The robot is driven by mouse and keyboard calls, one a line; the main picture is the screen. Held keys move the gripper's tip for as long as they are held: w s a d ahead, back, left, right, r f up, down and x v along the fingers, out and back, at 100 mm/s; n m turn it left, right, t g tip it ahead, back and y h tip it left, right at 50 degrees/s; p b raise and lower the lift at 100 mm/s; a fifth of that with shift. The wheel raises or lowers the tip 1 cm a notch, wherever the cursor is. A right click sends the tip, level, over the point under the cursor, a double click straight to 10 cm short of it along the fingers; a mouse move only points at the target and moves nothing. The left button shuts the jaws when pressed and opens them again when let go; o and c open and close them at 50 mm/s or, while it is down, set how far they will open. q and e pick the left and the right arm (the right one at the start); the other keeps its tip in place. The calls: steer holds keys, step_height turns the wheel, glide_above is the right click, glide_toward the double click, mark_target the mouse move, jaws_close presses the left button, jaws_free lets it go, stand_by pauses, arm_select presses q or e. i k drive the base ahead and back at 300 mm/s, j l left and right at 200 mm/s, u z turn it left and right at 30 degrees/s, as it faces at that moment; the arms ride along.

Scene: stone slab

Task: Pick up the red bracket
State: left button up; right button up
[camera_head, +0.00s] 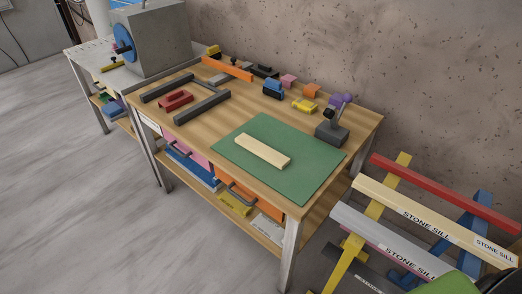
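The red bracket (176,100) is a small block-like red piece lying on the left part of the wooden workbench (205,130). Neither my left nor my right gripper shows in the head view, so nothing is seen touching the bracket.
A green mat (310,180) with a pale bar (262,151) covers the bench's right half. A rack of stone sills (400,210) is at right. Open floor lies front left.

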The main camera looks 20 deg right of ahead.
mark_target(175, 100)
steer(key=z, duration=0.35)
steer(key=i+j+z, duration=0.85)
steer(key=j, duration=0.25)
